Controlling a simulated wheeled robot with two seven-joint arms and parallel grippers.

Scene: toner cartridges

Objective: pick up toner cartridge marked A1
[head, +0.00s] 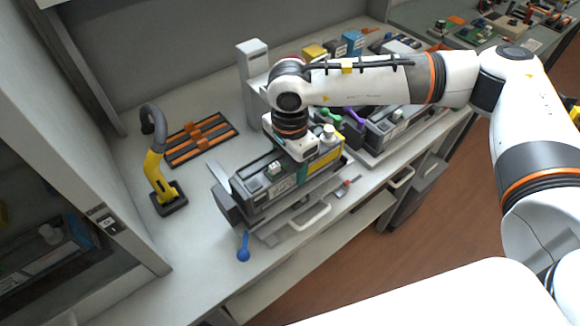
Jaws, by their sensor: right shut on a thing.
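A dark grey printer-like unit (262,205) stands on the bench, its front cover folded open. Coloured cartridge ends show in it: a yellow one (327,158) and a teal one (304,171). My right gripper (298,155) points down into the top of this unit and is shut on a toner cartridge there. Its fingertips and most of the held cartridge are hidden by the gripper body. I cannot read an A1 marking at this size. My left gripper is not in view.
A yellow and black hooked tool stand (158,178) and a dark tray with orange bars (201,138) are to the left. A second unit with green and purple knobs (382,128) stands close on the right. A blue-ended lever (243,252) is at the bench's front.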

